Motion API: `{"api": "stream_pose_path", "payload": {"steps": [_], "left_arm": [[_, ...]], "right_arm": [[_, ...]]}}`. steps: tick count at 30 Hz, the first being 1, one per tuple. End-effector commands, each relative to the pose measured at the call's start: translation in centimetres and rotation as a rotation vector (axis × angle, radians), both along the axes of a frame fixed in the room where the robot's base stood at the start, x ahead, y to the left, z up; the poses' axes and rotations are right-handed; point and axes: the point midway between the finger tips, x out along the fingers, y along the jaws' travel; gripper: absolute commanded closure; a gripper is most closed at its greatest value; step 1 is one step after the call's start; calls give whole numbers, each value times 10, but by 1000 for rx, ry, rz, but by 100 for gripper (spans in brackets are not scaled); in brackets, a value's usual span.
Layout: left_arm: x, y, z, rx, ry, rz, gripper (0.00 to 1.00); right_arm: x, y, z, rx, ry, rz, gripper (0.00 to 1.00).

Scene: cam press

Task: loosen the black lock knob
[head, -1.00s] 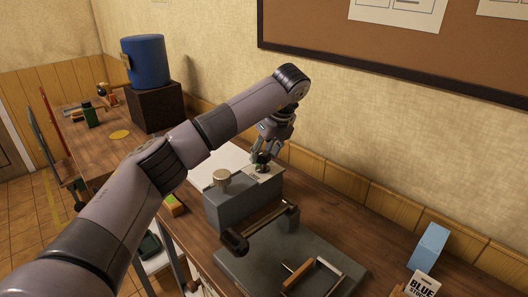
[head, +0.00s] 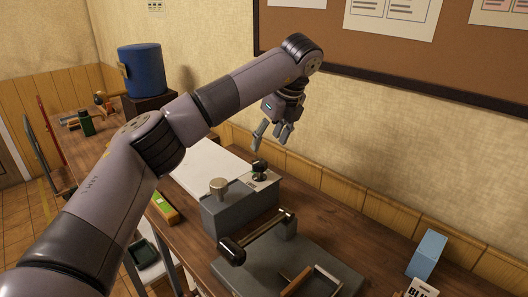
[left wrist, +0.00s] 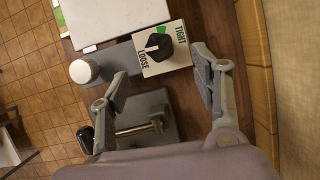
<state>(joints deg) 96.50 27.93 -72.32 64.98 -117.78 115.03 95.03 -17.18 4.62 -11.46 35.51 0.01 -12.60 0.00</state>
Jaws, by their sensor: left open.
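The black lock knob (head: 260,166) sits on a pale plate on top of a grey block (head: 225,208). In the left wrist view the knob (left wrist: 158,46) has a white mark that points left, toward the LOOSE side of the plate (left wrist: 148,66). My right gripper is not in view.
A round pale knob (head: 218,186) stands on the block beside the lock knob. A dark-ended bar (head: 262,235) lies in front, over the grey base (head: 335,262). A light blue box (head: 427,252) stands at right. The wall is close behind.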

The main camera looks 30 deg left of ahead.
Motion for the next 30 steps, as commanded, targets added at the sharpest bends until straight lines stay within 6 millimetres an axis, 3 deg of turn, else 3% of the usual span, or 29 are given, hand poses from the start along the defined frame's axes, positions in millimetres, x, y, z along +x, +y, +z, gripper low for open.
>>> {"api": "stream_pose_path", "payload": {"steps": [6, 24, 30], "left_arm": [[-4, -10, 27, 1, -1, 2, 42], [-5, -12, 32, -1, 1, 1, 42], [-5, -12, 62, 0, 0, 1, 42]], "right_arm": [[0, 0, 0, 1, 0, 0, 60], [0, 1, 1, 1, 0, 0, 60], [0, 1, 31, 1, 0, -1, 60]]}}
